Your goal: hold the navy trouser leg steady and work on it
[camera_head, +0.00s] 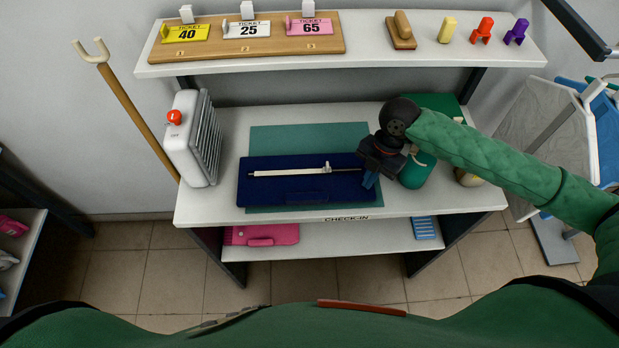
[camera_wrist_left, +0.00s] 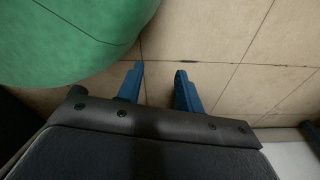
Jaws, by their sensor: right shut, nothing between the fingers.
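The navy trouser leg (camera_head: 275,193) lies flat on a teal mat (camera_head: 290,137) on the check-in counter (camera_head: 235,118). A thin white tool with a slider and dark tip (camera_head: 300,172) lies across it. My right gripper (camera_head: 371,182) is shut and empty at the right end of the navy cloth, near the tool's dark tip. I cannot tell whether it touches the cloth. My left gripper (camera_wrist_left: 160,82) shows only in the left wrist view, its blue fingers apart with nothing between them, over the tiled floor.
A white heater (camera_head: 190,140) stands at the counter's left, a green canister (camera_head: 416,170) right of my right gripper. Above is a shelf (camera_head: 360,55) with ticket tags (camera_head: 246,29) and small coloured items. A pink item (camera_head: 262,234) lies below. An ironing board (camera_head: 535,120) stands right.

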